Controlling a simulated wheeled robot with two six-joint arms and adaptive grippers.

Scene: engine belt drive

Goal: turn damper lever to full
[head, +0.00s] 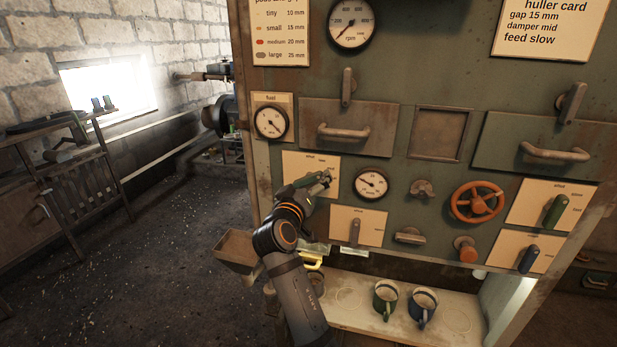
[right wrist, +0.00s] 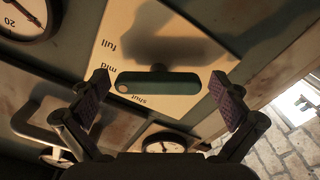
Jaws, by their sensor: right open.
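The damper plate (head: 296,161) is a cream card on the green panel, partly hidden behind my right gripper (head: 322,180). In the right wrist view, the plate (right wrist: 185,25) carries the words full, mid and shut. The damper lever (right wrist: 160,84) is a dark green rounded bar with a small round mark at its left end. That end lies between the words mid and shut. My right gripper (right wrist: 162,103) is open, its two pads either side of the lever with gaps at both ends. My left gripper is not in view.
A round gauge (head: 371,184) sits just right of the plate, and another lever plate (head: 343,222) sits below. A drawer handle (head: 343,132) projects above. A red handwheel (head: 477,202) is farther right. Green (head: 385,299) and blue (head: 422,306) mugs stand on the shelf below.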

